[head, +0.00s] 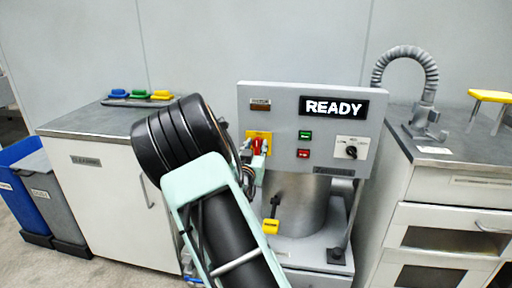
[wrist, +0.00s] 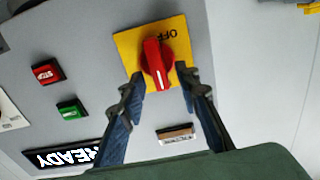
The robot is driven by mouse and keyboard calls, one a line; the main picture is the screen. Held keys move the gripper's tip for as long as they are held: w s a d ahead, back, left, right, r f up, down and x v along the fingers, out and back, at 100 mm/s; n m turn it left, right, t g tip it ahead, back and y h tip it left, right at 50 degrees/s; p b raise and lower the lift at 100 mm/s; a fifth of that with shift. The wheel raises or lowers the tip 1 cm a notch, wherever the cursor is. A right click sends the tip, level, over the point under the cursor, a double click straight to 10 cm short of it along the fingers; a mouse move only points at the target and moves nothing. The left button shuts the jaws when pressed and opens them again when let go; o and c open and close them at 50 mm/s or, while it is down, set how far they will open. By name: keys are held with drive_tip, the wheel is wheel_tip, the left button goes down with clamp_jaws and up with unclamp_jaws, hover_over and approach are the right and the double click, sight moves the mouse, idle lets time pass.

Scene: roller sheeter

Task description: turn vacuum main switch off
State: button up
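The main switch is a red rotary knob (wrist: 156,62) on a yellow plate (wrist: 127,47) in the wrist view. The knob's long axis runs nearly up and down there, slightly tilted. The word OFF shows upside down on the plate, above and right of the knob. My gripper (wrist: 160,78) is open, with one fingertip on each side of the knob and visible gaps between. In the head view the red knob (head: 257,146) and yellow plate (head: 252,134) are partly hidden by my gripper (head: 256,154).
The grey panel (head: 284,97) carries a READY display (head: 333,106), a green button (head: 305,135), a red button (head: 303,154) and a black selector (head: 351,152). A yellow-tipped lever (head: 271,226) stands below. Cabinets flank the machine, with a hose (head: 405,52) on the right.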

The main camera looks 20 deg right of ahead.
drive_tip(key=shift+c, duration=0.2)
clamp_jaws()
idle(0.3)
drive_tip(key=n, duration=0.2)
drive_tip(key=n+p, duration=0.1)
drive_tip(key=shift+w+a+n, duration=0.2)
drive_tip(key=shift+a+n, duration=0.1)
drive_tip(key=shift+n, duration=0.1)
drive_tip(key=n, duration=0.1)
drive_tip(key=n+p, duration=0.1)
drive_tip(key=n, duration=0.1)
drive_tip(key=shift+w+a+f+n, duration=0.1)
drive_tip(key=shift+w+a+n, duration=0.05)
drive_tip(key=shift+n, duration=0.15)
drive_tip(key=n, duration=0.1)
drive_tip(key=n+p, duration=0.1)
drive_tip(key=n, duration=0.2)
drive_tip(key=shift+w+a+f+n, duration=0.1)
drive_tip(key=shift+a+f+n, duration=0.1)
drive_tip(key=shift+f+n, duration=0.1)
drive_tip(key=n, duration=0.2)
drive_tip(key=n+p, duration=0.1)
drive_tip(key=n, duration=0.3)
drive_tip(key=shift+f, duration=0.4)
